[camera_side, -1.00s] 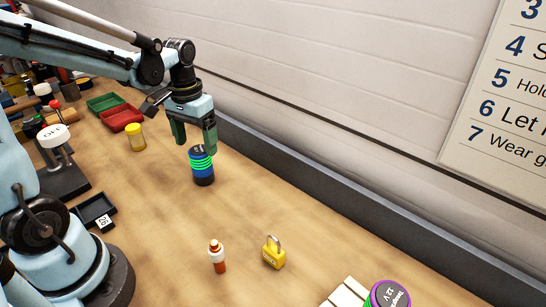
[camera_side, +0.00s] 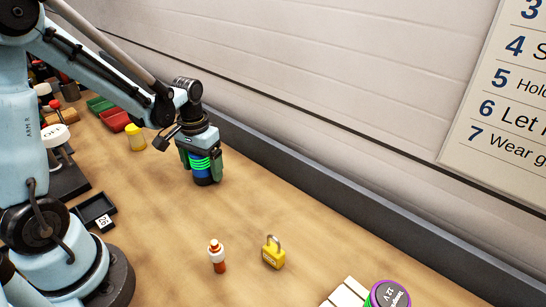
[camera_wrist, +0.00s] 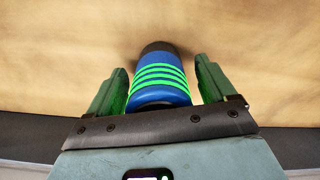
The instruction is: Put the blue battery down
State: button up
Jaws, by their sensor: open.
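The blue battery (camera_side: 203,167) has bright green bands and a dark base, and it stands upright on the wooden bench near the back wall. In the wrist view the battery (camera_wrist: 160,78) lies between the two green fingers. My gripper (camera_side: 203,178) is lowered around the battery from above and hides its top in the side view. In the wrist view my gripper (camera_wrist: 160,75) is open, with a visible gap on each side of the battery.
A yellow jar (camera_side: 135,138) and red (camera_side: 114,119) and green (camera_side: 100,104) trays stand to the left. An orange-white bottle (camera_side: 217,256), a yellow padlock (camera_side: 273,252) and a purple-rimmed battery (camera_side: 389,294) are nearer the camera. The bench right of the blue battery is clear.

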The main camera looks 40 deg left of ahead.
jog(key=c, duration=1.5)
jog(key=shift+c, duration=0.2)
jog(key=shift+r, duration=0.1)
